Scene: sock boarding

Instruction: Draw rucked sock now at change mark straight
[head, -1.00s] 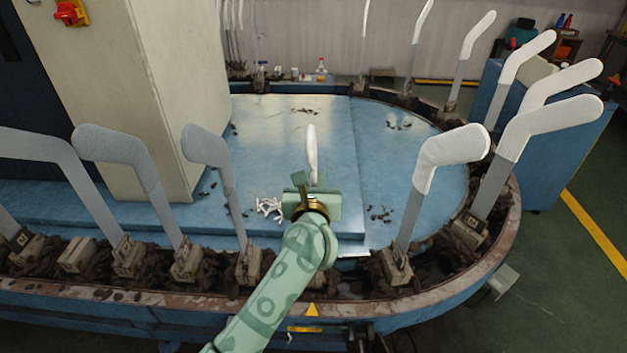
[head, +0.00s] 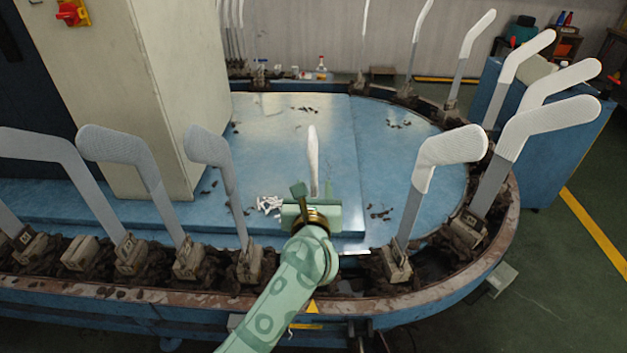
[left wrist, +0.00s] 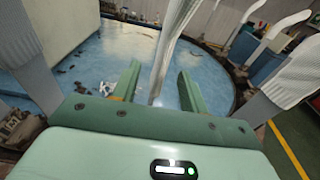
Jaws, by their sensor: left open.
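A white sock (head: 313,150) on an upright form stands at the middle of the front line, seen nearly edge-on. My left gripper (head: 312,200) is in front of its lower part and hides the shank. In the left wrist view the sock (left wrist: 172,45) shows lengthwise folds, and its lower end hangs between my open left fingers (left wrist: 160,88). Clear gaps show on both sides, so the jaws are not shut on it. A yellow triangle mark (head: 313,307) sits on the front rail below, partly beside my arm. My right gripper is out of view.
Neighbouring socked forms stand close by: one at left (head: 208,150) and one at right (head: 447,148) with an uneven lower edge. Several more follow the curved rail (head: 440,302). A beige cabinet (head: 170,90) stands behind left. The blue deck (head: 270,130) is mostly clear.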

